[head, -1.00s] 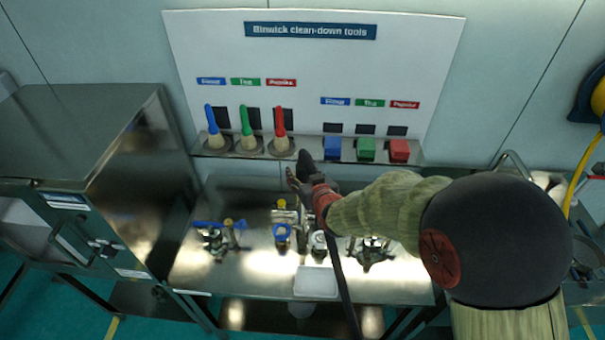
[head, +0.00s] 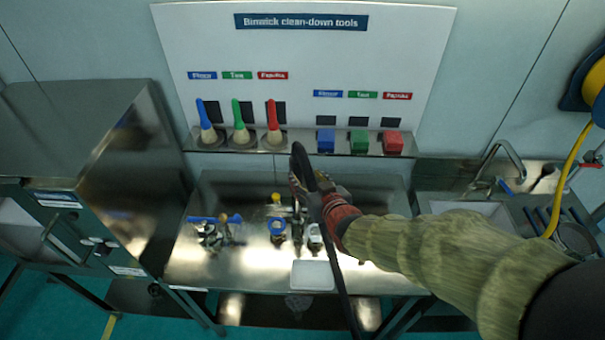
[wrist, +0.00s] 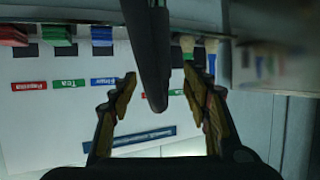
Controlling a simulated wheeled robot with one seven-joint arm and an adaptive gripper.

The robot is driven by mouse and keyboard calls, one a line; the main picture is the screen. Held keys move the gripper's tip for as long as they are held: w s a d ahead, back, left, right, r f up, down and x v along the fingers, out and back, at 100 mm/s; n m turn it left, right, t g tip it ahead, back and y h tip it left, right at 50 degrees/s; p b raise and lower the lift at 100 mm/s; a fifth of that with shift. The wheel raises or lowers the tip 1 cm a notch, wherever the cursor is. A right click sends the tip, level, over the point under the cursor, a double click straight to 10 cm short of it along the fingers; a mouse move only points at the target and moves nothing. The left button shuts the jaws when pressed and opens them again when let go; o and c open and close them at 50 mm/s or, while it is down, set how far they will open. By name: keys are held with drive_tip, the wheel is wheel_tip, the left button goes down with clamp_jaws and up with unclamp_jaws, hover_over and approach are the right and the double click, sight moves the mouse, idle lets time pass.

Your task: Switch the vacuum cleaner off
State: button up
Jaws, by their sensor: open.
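My gripper (head: 318,186) is over the steel bench in the head view, palm and wrist in red and grey. In the wrist view its two fingers (wrist: 160,82) stand apart. A dark, thick tube-like thing (wrist: 148,45) comes down from the top of the wrist view and ends between the fingertips, with gaps showing on both sides. In the head view a black hose or wand (head: 345,290) rises past my gripper to a curved top (head: 299,160). Whether it belongs to the vacuum cleaner I cannot tell. No vacuum body or switch is recognisable.
The tool board (head: 300,70) has a shelf with brushes (head: 240,132) and coloured blocks (head: 358,143). The steel bench (head: 190,262) carries clamps, small fittings and a white tray (head: 312,275). A steel cabinet (head: 80,130) stands left; a sink (head: 470,208) and hose reel (head: 592,85) are right.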

drive_tip(key=s+d+r+m+g+h, duration=0.1)
drive_tip(key=s+d+r+h, duration=0.1)
drive_tip(key=s+d+r, duration=0.3)
drive_tip(key=s+d+r+m+g+h, duration=0.1)
drive_tip(key=s+d+r, duration=0.15)
drive_tip(key=d, duration=0.35)
drive_tip(key=s+d+r+m+g+h, duration=0.1)
drive_tip(key=s+d+g, duration=0.1)
drive_tip(key=s, duration=0.7)
drive_tip(key=s+d+r+m+g, duration=0.1)
drive_tip(key=s+d+g, duration=0.2)
drive_tip(key=s, duration=0.7)
drive_tip(key=shift+d+r+h, duration=0.2)
drive_tip(key=shift+d+h, duration=0.2)
drive_tip(key=shift+d, duration=0.55)
drive_tip(key=shift+c, duration=0.5)
drive_tip(key=shift+f+b, duration=0.55)
drive_tip(key=shift+c, duration=1.2)
wheel_tip(320, 180, down, 18)
drive_tip(key=b, duration=1.7)
drive_tip(key=shift+w+r+b, duration=0.1)
drive_tip(key=shift+r+b, duration=0.05)
drive_tip(key=shift+b, duration=0.2)
clamp_jaws()
drive_tip(key=shift+r, duration=0.15)
